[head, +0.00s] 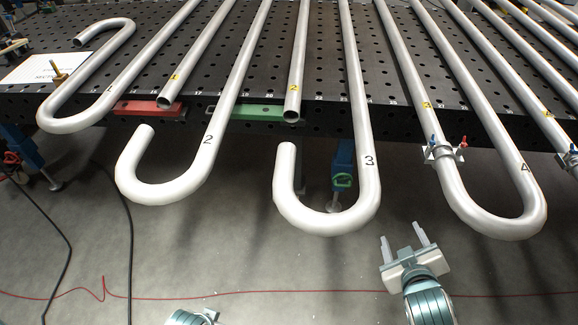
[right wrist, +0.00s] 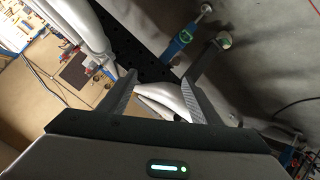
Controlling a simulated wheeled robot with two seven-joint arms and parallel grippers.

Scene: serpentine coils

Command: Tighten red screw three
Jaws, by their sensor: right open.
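A clamp (head: 442,153) joins the straight pipe marked 3 to the curved pipe marked 4. A small red screw (head: 463,143) stands at its right side and a blue one (head: 433,141) at its left. My right gripper (head: 403,236) is open and empty, below and left of that clamp, over the floor, apart from the pipes. In the right wrist view its two fingers (right wrist: 156,97) are spread, with a pipe bend beyond them. A part of my left arm shows at the bottom edge of the head view; its fingers do not show.
Pipe bends marked 2 (head: 160,190) and 3 (head: 330,222) overhang the black perforated table (head: 335,60). Red (head: 145,108) and green (head: 258,112) blocks lie at its edge. Another clamp (head: 571,159) is at the far right. A red cable (head: 260,291) crosses the open floor.

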